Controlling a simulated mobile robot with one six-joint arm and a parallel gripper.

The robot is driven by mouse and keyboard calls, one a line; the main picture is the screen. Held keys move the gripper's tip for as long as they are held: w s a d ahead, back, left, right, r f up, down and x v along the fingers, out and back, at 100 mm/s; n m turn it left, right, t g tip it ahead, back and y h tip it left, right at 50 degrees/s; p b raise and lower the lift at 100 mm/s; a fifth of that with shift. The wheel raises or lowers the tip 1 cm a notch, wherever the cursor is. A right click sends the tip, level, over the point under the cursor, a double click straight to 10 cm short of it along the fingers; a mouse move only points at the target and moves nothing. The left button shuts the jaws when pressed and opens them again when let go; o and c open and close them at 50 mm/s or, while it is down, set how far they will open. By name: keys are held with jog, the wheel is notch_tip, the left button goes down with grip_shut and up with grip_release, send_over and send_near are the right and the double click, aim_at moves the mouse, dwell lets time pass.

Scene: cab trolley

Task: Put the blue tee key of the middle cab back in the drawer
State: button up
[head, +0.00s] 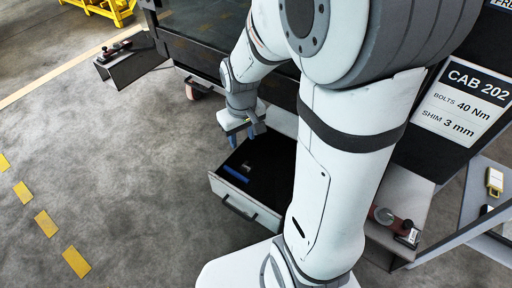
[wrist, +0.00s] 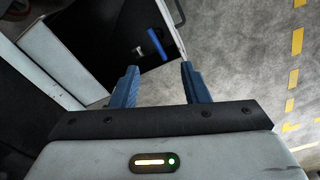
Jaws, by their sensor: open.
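The drawer (head: 228,190) is pulled open below my gripper, with a dark inside. A blue bar (head: 236,175), which looks like the handle of the blue tee key, lies in it near the front left. It also shows in the wrist view (wrist: 157,44), beyond and between my fingertips, with a small pale piece beside it. My gripper (head: 243,138) is above the back left part of the drawer, its blue fingers pointing down. In the wrist view the fingers (wrist: 160,75) are apart with nothing between them. Whether a shaft joins the bar is too dark to tell.
A side shelf (head: 388,200) at the right holds a red round item and small parts. A sign (head: 462,100) reads CAB 202. A grey box (head: 130,62) stands at the upper left. The floor left of the drawer is clear.

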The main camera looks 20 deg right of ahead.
jog(key=s+r+m, duration=0.2)
jog(key=s+r, duration=0.4)
jog(key=s, duration=0.4)
jog(key=shift+s+a+r, duration=0.15)
jog(key=shift+s+r, duration=0.15)
jog(key=shift+r, duration=0.1)
